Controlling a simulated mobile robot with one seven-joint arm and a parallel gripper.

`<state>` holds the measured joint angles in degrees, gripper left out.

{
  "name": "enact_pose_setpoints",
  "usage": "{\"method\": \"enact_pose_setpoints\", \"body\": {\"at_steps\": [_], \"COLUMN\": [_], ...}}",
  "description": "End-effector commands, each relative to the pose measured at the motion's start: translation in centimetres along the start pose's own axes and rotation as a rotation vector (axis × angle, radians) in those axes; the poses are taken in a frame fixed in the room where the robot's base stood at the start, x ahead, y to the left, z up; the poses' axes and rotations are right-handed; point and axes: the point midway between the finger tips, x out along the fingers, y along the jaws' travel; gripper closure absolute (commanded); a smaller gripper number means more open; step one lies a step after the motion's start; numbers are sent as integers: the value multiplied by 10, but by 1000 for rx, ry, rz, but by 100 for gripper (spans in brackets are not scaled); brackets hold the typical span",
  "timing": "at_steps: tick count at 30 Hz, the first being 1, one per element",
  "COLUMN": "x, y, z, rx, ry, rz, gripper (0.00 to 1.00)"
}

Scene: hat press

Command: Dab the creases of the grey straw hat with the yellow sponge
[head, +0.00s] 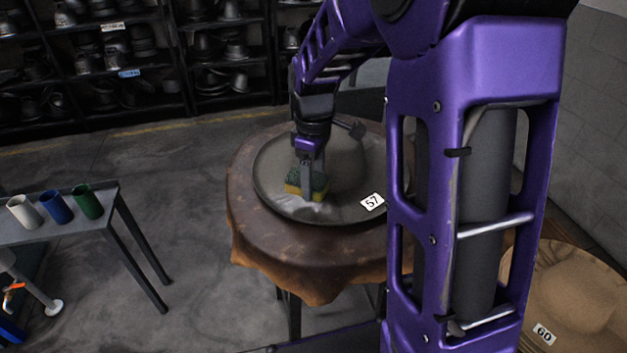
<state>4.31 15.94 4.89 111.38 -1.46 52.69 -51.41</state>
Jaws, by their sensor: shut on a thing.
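The grey straw hat (272,190) lies on a round table with a brown leather-like cover (255,232). Its wide brim shows, and a white tag reading 57 (372,202) is on the brim's right side. My gripper (307,178) points down over the brim, left of the crown (345,165). It is shut on the yellow sponge (318,194), which has a green top layer. The sponge is at the brim and seems to touch it. A pale patch (312,206) shows just below the sponge. My arm hides the right part of the hat.
A tan hat (580,295) tagged 60 lies at the lower right, partly behind my arm. A side table (60,228) at the left bears white, blue and green cups. Floor between the tables is clear.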

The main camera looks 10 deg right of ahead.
Motion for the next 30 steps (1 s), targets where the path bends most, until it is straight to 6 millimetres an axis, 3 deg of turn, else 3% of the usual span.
{"method": "enact_pose_setpoints", "body": {"at_steps": [1,30], "x": [-9,-88], "y": [0,0], "z": [0,0], "rx": [0,1], "ry": [1,1], "rz": [1,1], "gripper": [78,78]}}
